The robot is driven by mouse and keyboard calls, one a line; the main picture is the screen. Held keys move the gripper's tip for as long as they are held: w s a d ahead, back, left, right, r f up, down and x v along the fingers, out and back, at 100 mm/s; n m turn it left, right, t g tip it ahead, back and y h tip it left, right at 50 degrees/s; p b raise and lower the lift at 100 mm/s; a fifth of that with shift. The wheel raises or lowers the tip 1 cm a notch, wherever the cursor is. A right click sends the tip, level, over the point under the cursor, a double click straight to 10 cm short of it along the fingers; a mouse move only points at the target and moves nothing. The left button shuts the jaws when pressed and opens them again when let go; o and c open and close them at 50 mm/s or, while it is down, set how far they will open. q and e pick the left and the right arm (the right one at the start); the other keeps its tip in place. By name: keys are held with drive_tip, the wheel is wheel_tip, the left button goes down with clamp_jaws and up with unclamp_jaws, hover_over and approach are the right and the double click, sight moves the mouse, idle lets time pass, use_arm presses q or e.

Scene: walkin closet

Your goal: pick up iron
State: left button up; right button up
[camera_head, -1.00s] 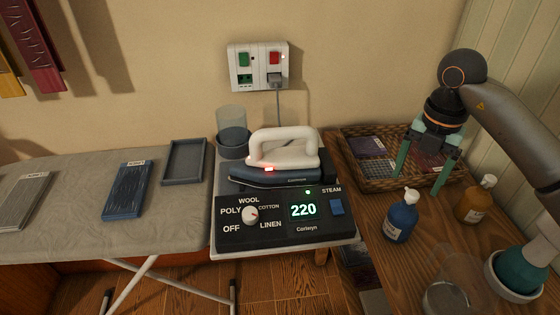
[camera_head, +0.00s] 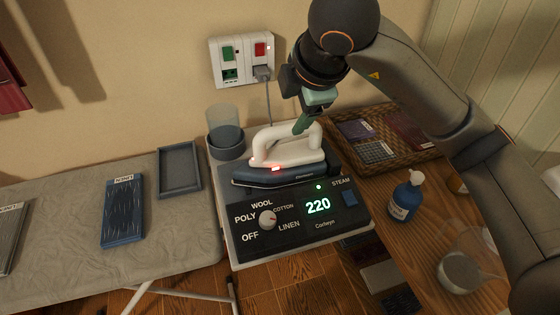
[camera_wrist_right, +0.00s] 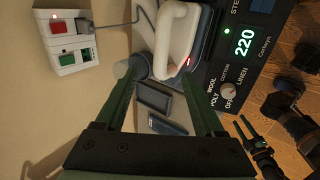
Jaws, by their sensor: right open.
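The iron (camera_head: 292,157) has a white loop handle and a dark base with a red light. It rests on the dark control station (camera_head: 285,222), whose display reads 220. My right gripper (camera_head: 303,126) is open and empty, angled down just above the handle's right part in the head view. In the right wrist view its two fingers (camera_wrist_right: 156,74) are spread, and the iron's white handle (camera_wrist_right: 172,45) lies beyond the tips. I cannot tell whether a finger touches it.
A wall socket (camera_head: 243,62) with a plugged cord is behind the iron. A cup (camera_head: 226,146) stands at its left. A wicker basket (camera_head: 410,166), blue bottle (camera_head: 406,197) and glass (camera_head: 462,272) are at right.

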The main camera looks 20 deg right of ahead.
sight(286, 128)
drive_tip(key=x, duration=0.5)
drive_tip(key=shift+d+f+p, duration=0.15)
drive_tip(key=shift+f+p, duration=0.05)
drive_tip(key=shift+p, duration=0.1)
drive_tip(key=x, duration=0.4)
drive_tip(key=shift+w+d+f+p, duration=0.1)
drive_tip(key=shift+d+f+p, duration=0.15)
drive_tip(key=shift+p, duration=0.15)
drive_tip(key=shift+w+a+f, duration=0.1)
drive_tip(key=shift+w+f, duration=0.05)
clamp_jaws()
idle(0.4)
